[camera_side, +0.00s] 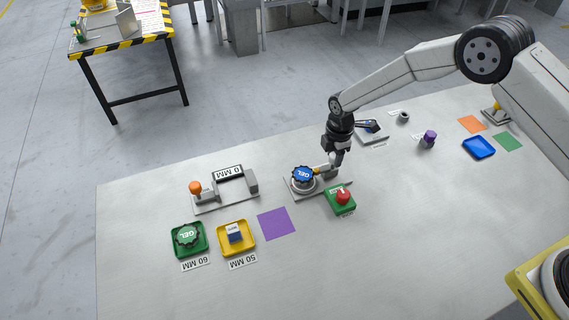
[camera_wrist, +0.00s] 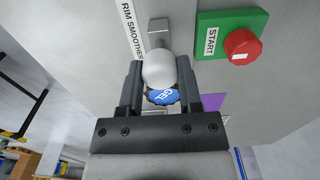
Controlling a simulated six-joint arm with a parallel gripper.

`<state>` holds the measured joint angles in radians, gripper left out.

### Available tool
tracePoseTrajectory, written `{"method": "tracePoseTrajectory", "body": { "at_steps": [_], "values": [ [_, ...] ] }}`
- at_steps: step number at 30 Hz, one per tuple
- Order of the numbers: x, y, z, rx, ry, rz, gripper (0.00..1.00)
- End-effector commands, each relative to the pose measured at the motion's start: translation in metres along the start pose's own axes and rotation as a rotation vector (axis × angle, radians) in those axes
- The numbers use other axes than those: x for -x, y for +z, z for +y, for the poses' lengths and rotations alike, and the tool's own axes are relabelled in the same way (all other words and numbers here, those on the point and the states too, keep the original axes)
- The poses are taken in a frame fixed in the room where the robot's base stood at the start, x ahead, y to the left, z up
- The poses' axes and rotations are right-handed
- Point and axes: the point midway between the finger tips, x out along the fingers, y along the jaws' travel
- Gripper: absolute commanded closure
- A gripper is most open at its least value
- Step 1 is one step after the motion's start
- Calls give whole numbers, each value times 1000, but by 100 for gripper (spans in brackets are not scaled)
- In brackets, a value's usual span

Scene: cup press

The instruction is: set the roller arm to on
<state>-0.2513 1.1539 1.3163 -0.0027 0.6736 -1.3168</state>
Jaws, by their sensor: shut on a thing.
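The rim smoother (camera_side: 292,190) is a grey plate with a blue GEL-marked round piece (camera_side: 303,174) on it. Its roller arm ends in a pale ball knob (camera_wrist: 158,70). My gripper (camera_side: 335,158) is over the right end of the rim smoother, pointing down. In the wrist view its two fingers are on either side of the ball knob, shut on it. The blue GEL piece (camera_wrist: 163,97) shows just below the knob, partly hidden. In the side view the knob is mostly hidden by my gripper, and I cannot tell the roller arm's exact angle.
A green START box with a red button (camera_side: 342,196) stands close in front of my gripper. A purple square (camera_side: 276,223), a yellow tray (camera_side: 251,240) and a green tray (camera_side: 205,240) lie to the left. A purple-topped item (camera_side: 429,137) stands to the right.

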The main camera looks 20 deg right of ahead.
Motion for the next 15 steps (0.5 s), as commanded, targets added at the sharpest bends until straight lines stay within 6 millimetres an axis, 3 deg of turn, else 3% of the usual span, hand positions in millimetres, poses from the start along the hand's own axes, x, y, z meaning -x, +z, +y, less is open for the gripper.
{"method": "tracePoseTrajectory", "body": {
  "at_steps": [7,8,9,11,15],
  "values": [
    [1,-5,0,1,3,4,100],
    [1,-6,0,1,3,4,46],
    [1,-6,0,2,3,4,33],
    [1,-5,0,2,3,4,20],
    [0,-4,0,1,2,3,20]
  ]
}}
